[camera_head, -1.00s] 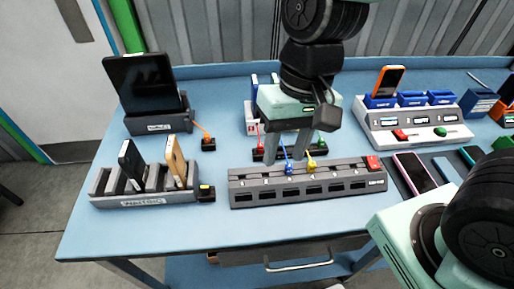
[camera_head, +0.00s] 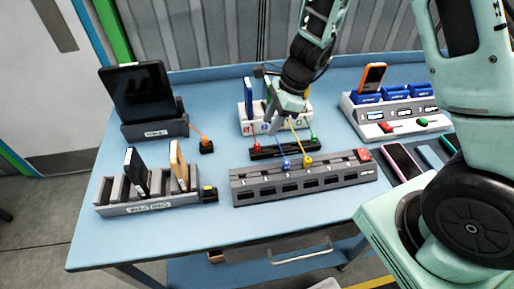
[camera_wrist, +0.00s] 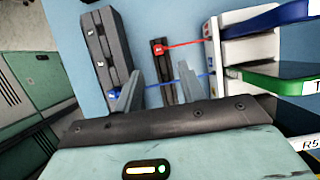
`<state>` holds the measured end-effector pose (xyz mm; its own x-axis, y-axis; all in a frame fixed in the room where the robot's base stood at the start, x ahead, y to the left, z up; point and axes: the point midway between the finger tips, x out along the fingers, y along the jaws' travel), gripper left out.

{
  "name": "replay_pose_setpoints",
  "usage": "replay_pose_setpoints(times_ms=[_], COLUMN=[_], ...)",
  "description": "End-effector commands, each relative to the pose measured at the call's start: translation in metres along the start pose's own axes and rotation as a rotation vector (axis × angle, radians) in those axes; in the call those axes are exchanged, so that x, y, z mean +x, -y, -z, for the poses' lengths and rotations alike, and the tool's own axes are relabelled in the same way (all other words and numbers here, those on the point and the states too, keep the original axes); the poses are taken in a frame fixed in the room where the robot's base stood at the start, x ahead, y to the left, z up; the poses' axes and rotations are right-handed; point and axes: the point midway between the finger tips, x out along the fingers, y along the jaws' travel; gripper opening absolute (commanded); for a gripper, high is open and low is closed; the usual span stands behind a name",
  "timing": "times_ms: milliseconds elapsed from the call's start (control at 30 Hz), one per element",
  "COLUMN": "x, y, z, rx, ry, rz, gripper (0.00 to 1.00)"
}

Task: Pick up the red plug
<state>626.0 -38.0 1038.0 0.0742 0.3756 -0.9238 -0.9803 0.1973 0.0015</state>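The red plug (camera_head: 255,144) sits at the left end of a dark bar (camera_head: 285,149) behind the grey slotted station. In the wrist view the red plug (camera_wrist: 158,48) is at the far end of the bar, beyond my fingers, with a red cable running right. My gripper (camera_head: 270,122) is tilted above and behind the bar's left part. In the wrist view my gripper (camera_wrist: 160,88) is open, with nothing held between its fingers. A blue cable crosses between them in that picture. Whether a finger touches this cable cannot be told.
The grey station (camera_head: 305,184) with blue (camera_head: 286,163) and yellow (camera_head: 307,160) plugs stands in front. A white holder (camera_wrist: 213,55) with blue and green items is close at the right in the wrist view. Clear blue tabletop (camera_head: 115,245) lies front left.

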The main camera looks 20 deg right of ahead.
Motion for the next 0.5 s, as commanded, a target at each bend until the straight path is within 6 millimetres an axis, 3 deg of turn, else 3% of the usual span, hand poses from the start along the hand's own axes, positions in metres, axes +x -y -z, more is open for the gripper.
replay_pose_setpoints(times_ms=[100, 367, 500], x=[0.018, 0.035, 0.055], y=[0.000, -0.001, -0.002], z=[0.000, -0.001, -0.003], rx=[0.000, -0.003, -0.001], ry=[-0.002, -0.001, -0.003], rz=[-0.002, -0.002, -0.004], gripper=[0.40, 0.40, 0.40])
